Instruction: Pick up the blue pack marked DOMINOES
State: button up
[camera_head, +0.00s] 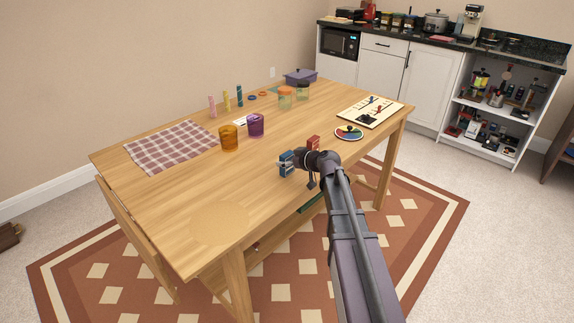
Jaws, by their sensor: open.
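A small blue pack (286,163) stands upright on the wooden table (175,200), near its front edge. Its lettering is too small to read. My gripper (299,160) is open, just right of the blue pack, at the end of my arm reaching in from the lower right. The fingers are small and partly hidden by my wrist, and I cannot tell if they touch the pack or stand around it. A small red pack (314,142) is just behind my wrist, partly hidden.
An orange cup (229,138) and a purple cup (256,125) stand behind and left of the blue pack. A round coloured disc (349,132) and a game board (370,111) lie to the right. The table's front left is clear.

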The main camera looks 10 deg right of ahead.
aim_at(288, 154)
jog(key=c, duration=1)
jog(key=shift+r, duration=0.1)
notch_tip(288, 154, up, 3)
jog(key=p, duration=0.3)
jog(key=shift+r+p, duration=0.15)
jog(key=shift+p, duration=0.15)
jog(key=shift+s+d+r, duration=0.15)
jog(key=shift+s+r, duration=0.05)
jog(key=shift+s, duration=0.05)
jog(key=s+d+r+p, duration=0.1)
jog(key=s+d, duration=0.9)
jog(key=s, duration=0.1)
jog(key=shift+s+d, duration=0.15)
jog(key=shift+s, duration=0.2)
